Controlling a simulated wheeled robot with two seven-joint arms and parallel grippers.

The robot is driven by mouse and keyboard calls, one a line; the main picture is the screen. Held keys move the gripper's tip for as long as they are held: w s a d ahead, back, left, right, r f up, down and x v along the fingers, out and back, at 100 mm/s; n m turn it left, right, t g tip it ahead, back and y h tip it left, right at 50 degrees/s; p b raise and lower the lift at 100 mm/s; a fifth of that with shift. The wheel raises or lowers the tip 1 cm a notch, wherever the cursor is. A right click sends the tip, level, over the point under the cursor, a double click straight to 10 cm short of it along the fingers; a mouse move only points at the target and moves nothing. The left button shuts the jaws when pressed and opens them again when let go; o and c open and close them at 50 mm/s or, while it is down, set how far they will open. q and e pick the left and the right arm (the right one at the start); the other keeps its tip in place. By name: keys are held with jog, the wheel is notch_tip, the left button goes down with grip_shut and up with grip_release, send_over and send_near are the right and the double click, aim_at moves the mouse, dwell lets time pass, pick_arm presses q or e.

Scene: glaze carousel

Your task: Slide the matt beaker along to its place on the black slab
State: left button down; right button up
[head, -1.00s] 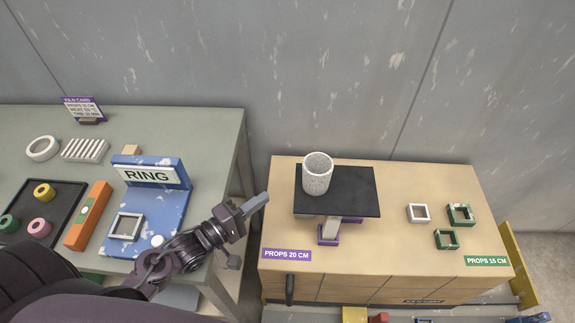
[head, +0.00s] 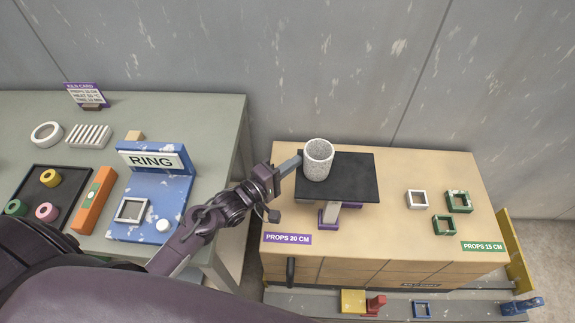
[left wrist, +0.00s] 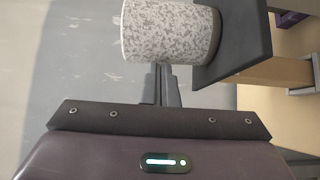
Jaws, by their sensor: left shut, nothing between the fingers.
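The matt beaker (head: 318,160), speckled grey-white, stands upright on the left part of the black slab (head: 350,180). The slab rests on props (head: 329,214) above the wooden cabinet top. My left gripper (head: 291,164) is shut and empty, its fingertips at the beaker's left side. In the left wrist view the beaker (left wrist: 170,32) stands just beyond the closed fingers (left wrist: 161,85), with the slab (left wrist: 235,45) to its right. I cannot tell whether the fingertips touch the beaker. My right gripper is not in view.
Loose square props, white (head: 417,199) and green (head: 458,202), lie on the right of the cabinet top (head: 400,235). The grey-green table (head: 215,125) at left holds the blue RING stand (head: 155,190). A gap separates table and cabinet. The slab's right part is bare.

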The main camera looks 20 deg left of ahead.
aim_at(312, 169)
pick_arm(q)
jog(key=d, duration=0.2)
jog(key=w+d, duration=0.1)
jog(key=d, duration=0.1)
jog(key=d+p, duration=0.1)
jog(key=d, duration=0.1)
jog(key=shift+w, duration=0.35)
jog(key=shift+a, duration=0.1)
jog(key=shift+s, duration=0.2)
